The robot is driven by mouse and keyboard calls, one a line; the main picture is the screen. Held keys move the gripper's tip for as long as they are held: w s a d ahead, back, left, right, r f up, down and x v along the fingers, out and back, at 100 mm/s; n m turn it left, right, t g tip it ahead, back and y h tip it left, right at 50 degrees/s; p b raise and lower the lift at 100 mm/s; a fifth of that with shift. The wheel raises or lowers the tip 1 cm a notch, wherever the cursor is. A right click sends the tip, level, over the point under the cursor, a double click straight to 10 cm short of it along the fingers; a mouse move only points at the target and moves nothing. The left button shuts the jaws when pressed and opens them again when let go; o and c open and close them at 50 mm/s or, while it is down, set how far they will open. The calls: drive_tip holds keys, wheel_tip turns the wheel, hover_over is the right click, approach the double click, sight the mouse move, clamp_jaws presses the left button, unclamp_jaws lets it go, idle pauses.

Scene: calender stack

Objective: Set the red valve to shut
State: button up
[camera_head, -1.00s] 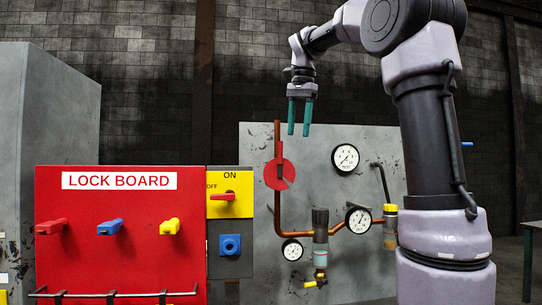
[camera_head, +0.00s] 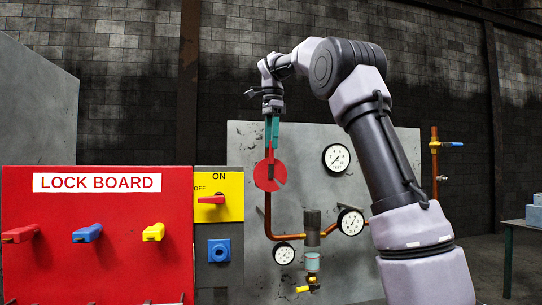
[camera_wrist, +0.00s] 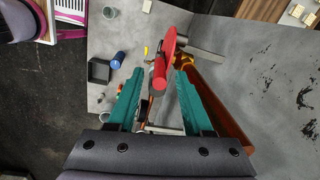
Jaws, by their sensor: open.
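The red valve (camera_head: 265,178) is a round red plate on a copper pipe (camera_head: 268,220) at the left of the grey panel. Its red lever (camera_head: 270,155) points up along the pipe. My gripper (camera_head: 272,147) points down from above, its teal fingers at the top of the lever. In the wrist view the open fingers (camera_wrist: 158,76) stand on either side of the red lever (camera_wrist: 160,72), apart from it as far as I can tell. The red plate also shows there (camera_wrist: 170,45). The fingers partly hide the pipe in the head view.
The red lock board (camera_head: 110,270) with coloured handles stands at the left. Gauges (camera_head: 337,158) sit right of the valve. Another copper pipe with a blue-handled valve (camera_head: 450,144) is farther right.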

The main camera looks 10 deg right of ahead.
sight(271, 167)
drive_tip(key=shift+w+f, duration=0.15)
drive_tip(key=shift+f, duration=2.2)
clamp_jaws()
